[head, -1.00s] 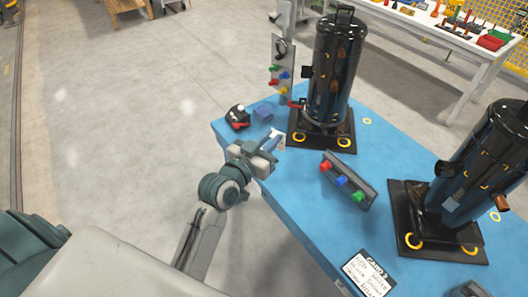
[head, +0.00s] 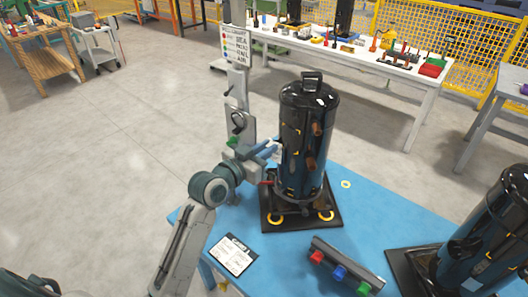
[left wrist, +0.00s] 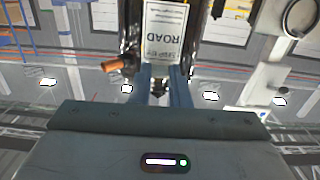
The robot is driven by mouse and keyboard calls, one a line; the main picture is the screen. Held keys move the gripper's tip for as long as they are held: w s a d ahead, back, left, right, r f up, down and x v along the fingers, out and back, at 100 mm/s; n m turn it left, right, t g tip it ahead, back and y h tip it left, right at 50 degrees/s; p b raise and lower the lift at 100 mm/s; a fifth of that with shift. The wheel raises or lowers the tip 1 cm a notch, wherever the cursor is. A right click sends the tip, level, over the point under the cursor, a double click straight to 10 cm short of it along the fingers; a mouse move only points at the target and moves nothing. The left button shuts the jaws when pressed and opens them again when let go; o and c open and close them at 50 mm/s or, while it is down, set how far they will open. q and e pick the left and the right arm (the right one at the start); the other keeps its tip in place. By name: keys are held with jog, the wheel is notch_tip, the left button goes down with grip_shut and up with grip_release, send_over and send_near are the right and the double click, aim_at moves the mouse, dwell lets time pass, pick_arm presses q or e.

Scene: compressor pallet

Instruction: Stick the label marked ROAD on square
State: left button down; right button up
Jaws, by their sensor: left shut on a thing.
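My left gripper (head: 270,150) is shut on the white label (left wrist: 165,32), beside the upper left side of the near black compressor tank (head: 305,140). The left wrist view shows the label upside down between the fingertips, with ROAD in large letters. The tank's black body is behind the label in that view, and a copper pipe stub (left wrist: 116,65) shows to its left. I cannot tell whether the label touches the tank. The destination square is not clear in either view. My right gripper is not in view.
The tank stands on a black base (head: 300,210) on a blue pallet table (head: 370,200). A grey post (head: 240,100) with a printed sign (head: 236,47) rises close behind my gripper. A button bar (head: 345,265), a card (head: 233,256) and a second tank (head: 480,235) are nearby.

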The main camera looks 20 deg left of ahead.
pick_arm(q)
jog(key=x, duration=0.3)
jog(key=shift+w+d+b, duration=0.1)
jog(key=shift+w+b, duration=0.15)
jog(key=shift+b, duration=0.05)
jog(key=shift+x, duration=0.75)
jog(key=shift+w+d, duration=0.1)
jog(key=shift+w, duration=0.15)
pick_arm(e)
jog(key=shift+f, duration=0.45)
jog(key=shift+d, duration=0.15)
pick_arm(q)
jog(key=shift+r, duration=0.1)
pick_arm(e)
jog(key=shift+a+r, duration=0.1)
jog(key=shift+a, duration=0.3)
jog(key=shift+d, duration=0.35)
